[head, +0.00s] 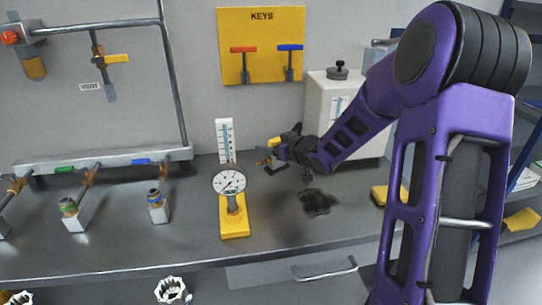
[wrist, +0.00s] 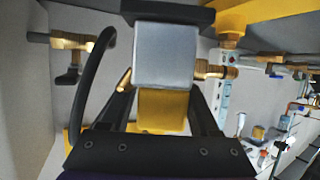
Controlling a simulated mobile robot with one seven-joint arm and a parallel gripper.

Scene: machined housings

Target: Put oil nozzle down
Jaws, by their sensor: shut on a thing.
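My gripper (head: 288,150) is in the head view above the bench, left of the white tank and right of the gauge. It is shut on the oil nozzle (head: 273,148), a small piece with yellow and brass parts held clear of the bench. In the wrist view, my gripper's dark fingers (wrist: 163,105) stand on both sides of the nozzle, which shows a grey block (wrist: 166,55), a yellow part below it and a brass tip pointing right. The fingers hide part of the nozzle.
A dial gauge on a yellow stand (head: 234,229) is to the left. The white tank (head: 322,95) stands behind my arm. The bench front is mostly clear.

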